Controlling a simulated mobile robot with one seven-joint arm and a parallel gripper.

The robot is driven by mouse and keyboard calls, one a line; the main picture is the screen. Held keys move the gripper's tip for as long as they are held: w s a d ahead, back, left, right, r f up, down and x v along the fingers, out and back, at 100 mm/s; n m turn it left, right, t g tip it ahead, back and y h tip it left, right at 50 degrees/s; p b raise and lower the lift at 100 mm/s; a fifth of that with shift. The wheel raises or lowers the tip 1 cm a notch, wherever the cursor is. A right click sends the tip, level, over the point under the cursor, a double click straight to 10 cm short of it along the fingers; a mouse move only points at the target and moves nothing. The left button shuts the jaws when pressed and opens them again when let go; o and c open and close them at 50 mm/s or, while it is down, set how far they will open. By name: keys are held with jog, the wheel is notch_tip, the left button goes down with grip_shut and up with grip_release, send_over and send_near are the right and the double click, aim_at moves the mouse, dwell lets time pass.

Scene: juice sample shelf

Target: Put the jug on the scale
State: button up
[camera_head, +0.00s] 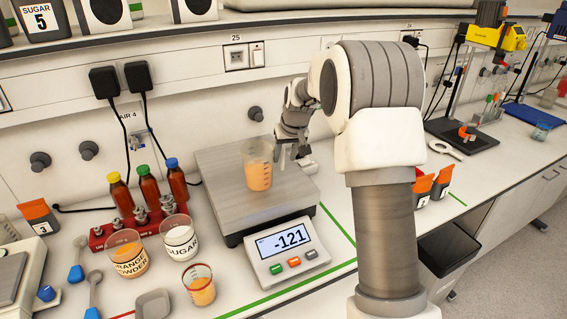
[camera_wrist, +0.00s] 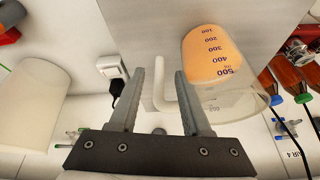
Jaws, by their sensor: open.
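The jug (camera_head: 258,168) is clear with orange liquid and stands upright on the metal plate of the scale (camera_head: 222,190), towards its right side. The scale's display (camera_head: 284,241) reads -121. My gripper (camera_head: 291,155) is just right of the jug, at its handle side. In the wrist view the jug (camera_wrist: 215,60) appears upside down with its volume marks, and its pale handle (camera_wrist: 160,88) shows between the fingers of my gripper (camera_wrist: 169,72). The fingers are apart; I cannot tell whether either touches the handle.
Left of the scale are a red rack (camera_head: 137,228) with bottles behind it, an orange powder cup (camera_head: 128,254), a sugar cup (camera_head: 180,238) and a small beaker (camera_head: 199,285). The wall with sockets (camera_head: 237,57) is behind.

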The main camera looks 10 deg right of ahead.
jog(key=s+a+r, duration=0.2)
jog(key=s+r, duration=1.1)
jog(key=s+a+f, duration=0.1)
jog(key=s+a, duration=0.1)
jog(key=s, duration=2.5)
jog(key=shift+a+f+t+h, duration=0.2)
jog(key=shift+a+t+h, duration=0.1)
jog(key=shift+a+t, duration=0.1)
